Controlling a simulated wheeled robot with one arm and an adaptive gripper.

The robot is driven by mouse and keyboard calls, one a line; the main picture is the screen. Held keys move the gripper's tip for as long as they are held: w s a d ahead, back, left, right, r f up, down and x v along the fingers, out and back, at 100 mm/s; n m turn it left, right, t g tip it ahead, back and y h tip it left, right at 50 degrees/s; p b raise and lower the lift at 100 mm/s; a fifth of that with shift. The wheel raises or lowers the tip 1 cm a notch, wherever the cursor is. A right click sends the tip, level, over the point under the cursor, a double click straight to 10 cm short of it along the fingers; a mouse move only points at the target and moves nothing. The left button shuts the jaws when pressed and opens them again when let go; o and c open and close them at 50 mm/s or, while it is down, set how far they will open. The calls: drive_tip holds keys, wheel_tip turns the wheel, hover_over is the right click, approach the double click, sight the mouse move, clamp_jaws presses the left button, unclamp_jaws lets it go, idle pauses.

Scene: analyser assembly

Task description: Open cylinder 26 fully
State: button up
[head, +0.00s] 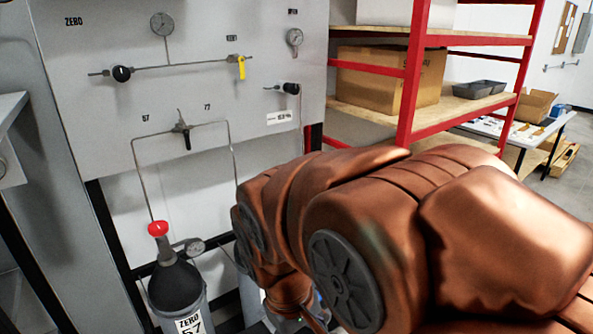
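No label reading 26 shows in the head view. A dark-topped cylinder (177,288) with a red valve knob (158,229) stands at the lower left; its label reads ZERO 57. Part of a light grey upright body, perhaps another cylinder (250,300), shows to its right, mostly hidden behind my copper-coloured arm. My arm fills the lower right and reaches down to the bottom edge near the middle. My gripper is out of sight, so its state and what it touches do not show.
A grey panel (95,95) carries gauges, black knobs, a yellow-handled valve (241,66) and a black-handled valve (183,135) between labels 57 and 77. A red shelf rack (412,75) with a cardboard box (365,78) stands at right. A table (500,130) is behind.

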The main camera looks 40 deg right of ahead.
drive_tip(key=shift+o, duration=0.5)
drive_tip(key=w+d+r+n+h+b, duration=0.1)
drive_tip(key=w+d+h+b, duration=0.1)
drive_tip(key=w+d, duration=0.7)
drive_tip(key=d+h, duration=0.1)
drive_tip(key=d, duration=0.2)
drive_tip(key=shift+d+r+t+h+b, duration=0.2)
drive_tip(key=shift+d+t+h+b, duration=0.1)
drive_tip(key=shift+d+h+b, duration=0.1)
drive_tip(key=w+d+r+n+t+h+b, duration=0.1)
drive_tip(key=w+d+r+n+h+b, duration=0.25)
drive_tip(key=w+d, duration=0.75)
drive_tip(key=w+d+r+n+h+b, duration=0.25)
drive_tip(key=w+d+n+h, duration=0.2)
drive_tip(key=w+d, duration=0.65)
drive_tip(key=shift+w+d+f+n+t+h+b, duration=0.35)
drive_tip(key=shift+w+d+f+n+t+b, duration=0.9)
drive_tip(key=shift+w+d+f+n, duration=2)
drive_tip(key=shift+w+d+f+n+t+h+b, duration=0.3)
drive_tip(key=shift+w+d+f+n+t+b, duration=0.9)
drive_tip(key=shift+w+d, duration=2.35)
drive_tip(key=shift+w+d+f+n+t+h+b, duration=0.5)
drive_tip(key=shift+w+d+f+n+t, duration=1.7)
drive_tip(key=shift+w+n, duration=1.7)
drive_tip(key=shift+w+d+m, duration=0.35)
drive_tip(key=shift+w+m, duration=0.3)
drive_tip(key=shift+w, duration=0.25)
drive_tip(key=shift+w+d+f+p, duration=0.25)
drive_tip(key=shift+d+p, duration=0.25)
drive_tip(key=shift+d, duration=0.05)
